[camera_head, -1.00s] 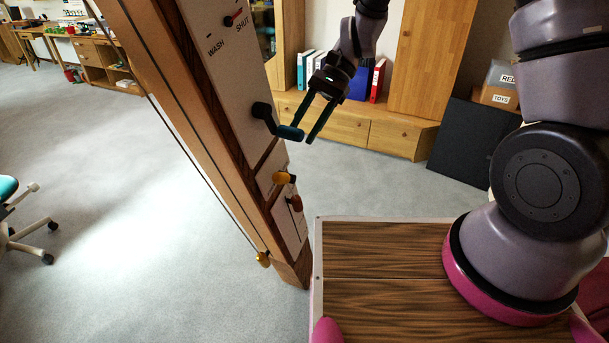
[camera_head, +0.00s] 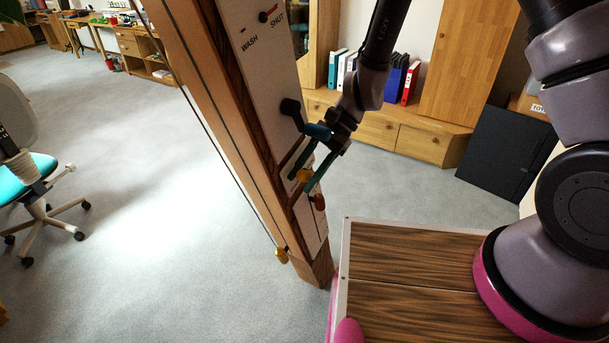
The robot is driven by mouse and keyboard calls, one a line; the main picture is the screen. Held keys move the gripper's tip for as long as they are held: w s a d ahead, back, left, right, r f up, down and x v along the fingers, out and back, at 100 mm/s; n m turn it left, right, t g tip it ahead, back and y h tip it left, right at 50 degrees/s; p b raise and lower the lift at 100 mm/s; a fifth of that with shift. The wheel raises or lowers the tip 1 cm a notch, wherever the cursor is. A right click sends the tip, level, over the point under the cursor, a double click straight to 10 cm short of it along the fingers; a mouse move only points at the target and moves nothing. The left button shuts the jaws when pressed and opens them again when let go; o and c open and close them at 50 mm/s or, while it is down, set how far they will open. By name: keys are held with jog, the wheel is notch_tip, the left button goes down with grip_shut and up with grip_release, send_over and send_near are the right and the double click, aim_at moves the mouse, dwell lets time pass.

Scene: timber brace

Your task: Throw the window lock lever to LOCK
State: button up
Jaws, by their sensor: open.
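A tilted timber post (camera_head: 225,125) carries pale panels with several controls. The upper panel (camera_head: 262,75) reads WASH and SHUT beside a red-tipped dial (camera_head: 267,15). Below it is a dark crank with a teal grip (camera_head: 317,131). Lower down are a yellow knob (camera_head: 304,175) and a red-brown knob (camera_head: 319,202). No LOCK marking is readable, so I cannot tell which control is the lock lever. My gripper (camera_head: 301,183) is open, its teal fingers pointing down-left on either side of the yellow knob in the picture. Contact cannot be told. Its body overlaps the crank grip's end.
A wood-topped surface with a pale rim (camera_head: 344,260) lies right of the post's foot. A cord with a yellow end (camera_head: 282,255) runs along the post's left. A teal chair (camera_head: 30,180) stands far left. Open grey floor lies between.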

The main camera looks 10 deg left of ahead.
grip_shut()
dwell(1.5)
